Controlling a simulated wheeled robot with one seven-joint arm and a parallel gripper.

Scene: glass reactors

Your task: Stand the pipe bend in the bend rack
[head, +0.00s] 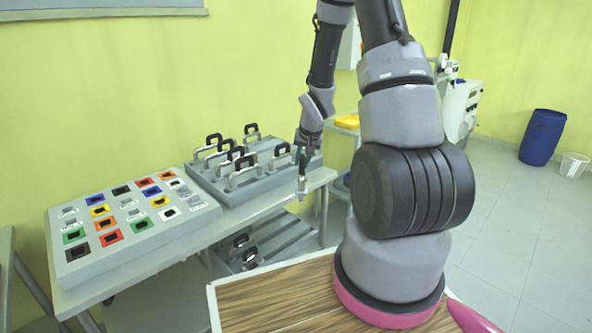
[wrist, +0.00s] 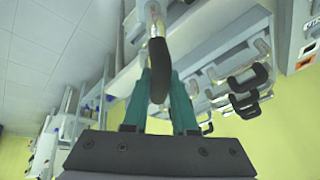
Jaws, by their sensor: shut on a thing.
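My gripper (head: 302,152) is shut on a pipe bend (head: 302,188), which hangs below the fingers at the front right corner of the bend rack. In the wrist view the teal fingers of my gripper (wrist: 158,78) close on the bend's black curved part (wrist: 157,62), with a pale metal end beyond. The grey bend rack (head: 262,188) sits on the table and holds several upright bends with black tops and metal legs. The held bend appears in front of the rack's right edge, apart from it. Its other end is hidden, and I cannot tell which rack places are free.
A grey board (head: 135,252) with several coloured square pieces lies left of the rack. More bends stand in a grey block (head: 275,247) on the shelf below. A wooden-topped surface (head: 270,300) is in front. A blue barrel (head: 542,137) stands far right.

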